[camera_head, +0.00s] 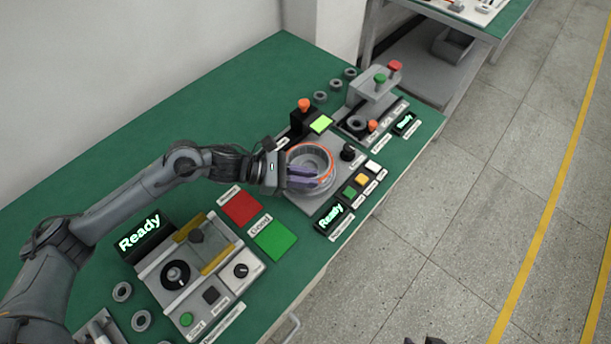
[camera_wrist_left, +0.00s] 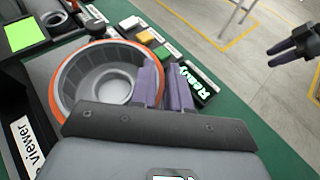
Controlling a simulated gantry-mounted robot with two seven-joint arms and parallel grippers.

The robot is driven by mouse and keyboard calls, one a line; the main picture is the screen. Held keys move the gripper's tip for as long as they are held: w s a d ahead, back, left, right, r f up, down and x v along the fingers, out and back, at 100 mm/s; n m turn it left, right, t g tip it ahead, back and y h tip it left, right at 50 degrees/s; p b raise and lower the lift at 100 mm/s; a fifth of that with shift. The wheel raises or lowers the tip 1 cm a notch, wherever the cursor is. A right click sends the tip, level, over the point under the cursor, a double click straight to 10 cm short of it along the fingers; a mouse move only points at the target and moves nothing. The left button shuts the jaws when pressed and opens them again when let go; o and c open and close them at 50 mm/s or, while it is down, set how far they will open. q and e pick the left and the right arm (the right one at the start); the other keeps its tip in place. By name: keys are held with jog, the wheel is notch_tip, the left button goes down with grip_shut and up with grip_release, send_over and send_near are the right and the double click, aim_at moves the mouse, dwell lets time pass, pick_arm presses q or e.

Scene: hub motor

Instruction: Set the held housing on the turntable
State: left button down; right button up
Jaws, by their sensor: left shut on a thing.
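The housing (camera_head: 318,154) is a round grey ring with an orange rim and an open centre, over the grey station plate in the middle of the bench. In the left wrist view the housing (camera_wrist_left: 67,76) fills the upper left. My left gripper (camera_head: 303,180) has purple fingers shut on the near side of its wall. The turntable is hidden under the housing, and I cannot tell whether they touch. My right gripper (camera_wrist_left: 279,54) is far off at the upper right of the left wrist view, its fingers apart and empty.
A station plate (camera_head: 298,196) carries a lit green screen (camera_head: 321,124), a black knob (camera_head: 348,152) and coloured buttons (camera_head: 361,180). Red (camera_head: 241,208) and green (camera_head: 274,240) pads lie nearer. A control box (camera_head: 196,270) stands at front left. The bench's back left is clear.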

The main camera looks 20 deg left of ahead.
pick_arm(q)
jog(key=shift+f+b, duration=0.2)
jog(key=shift+b, duration=0.15)
dwell(0.6)
jog(key=c, duration=0.6)
grip_release()
jog(key=shift+f, duration=0.15)
jog(key=shift+r+p, duration=0.5)
jog(key=shift+r, duration=0.8)
jog(key=shift+r+p, duration=0.75)
jog(key=shift+r, duration=1.55)
